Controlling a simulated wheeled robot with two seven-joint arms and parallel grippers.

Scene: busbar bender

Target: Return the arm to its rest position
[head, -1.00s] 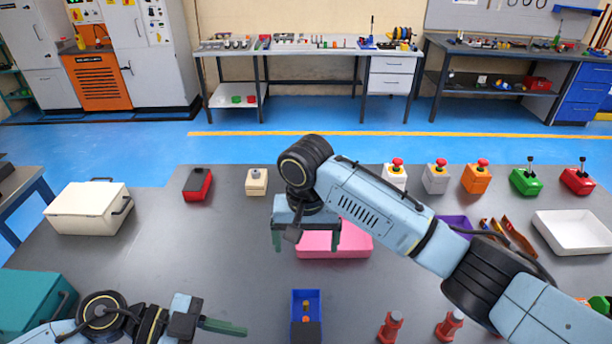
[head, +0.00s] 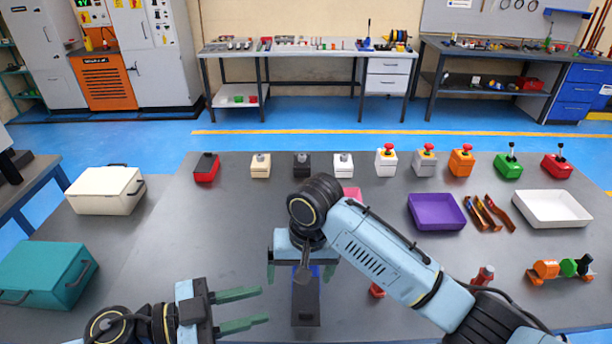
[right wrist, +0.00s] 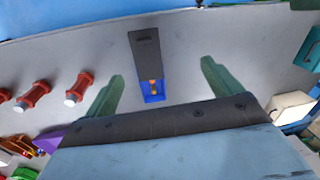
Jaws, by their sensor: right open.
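My right arm reaches in from the right in the head view. Its gripper (head: 300,280) points down, open, over a small blue bin (head: 316,270) with a dark part (head: 305,308) at its near end.
A pink tray (head: 352,194) is mostly hidden behind my right arm. A purple tray (head: 436,211), copper strips (head: 488,213) and a white tray (head: 552,208) lie at right. A cream case (head: 104,192) and teal case (head: 48,275) stand at left. Several switch boxes line the back edge.

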